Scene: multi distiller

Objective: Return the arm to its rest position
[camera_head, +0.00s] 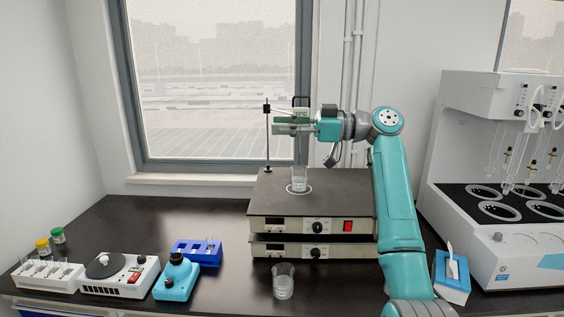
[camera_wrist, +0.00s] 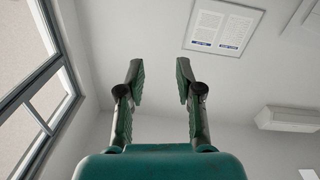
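My arm (camera_head: 396,195) is teal and grey. It rises from the front right and bends left at the top. My gripper (camera_head: 280,125) is raised above the hotplate stack and points left, in front of the window. In the wrist view my gripper (camera_wrist: 160,80) has its two dark green fingers spread apart with nothing between them. Behind them that view shows wall and ceiling. A glass beaker (camera_head: 299,180) with clear contents stands upright on the upper hotplate (camera_head: 340,190), below my gripper and apart from it.
A second beaker (camera_head: 284,281) stands on the dark bench before the hotplates. A thin stand rod (camera_head: 267,140) rises close to my gripper. A white distiller (camera_head: 500,180) is at right, with a blue-white box (camera_head: 452,275) beside it. A blue rack (camera_head: 197,252) and small devices occupy the left.

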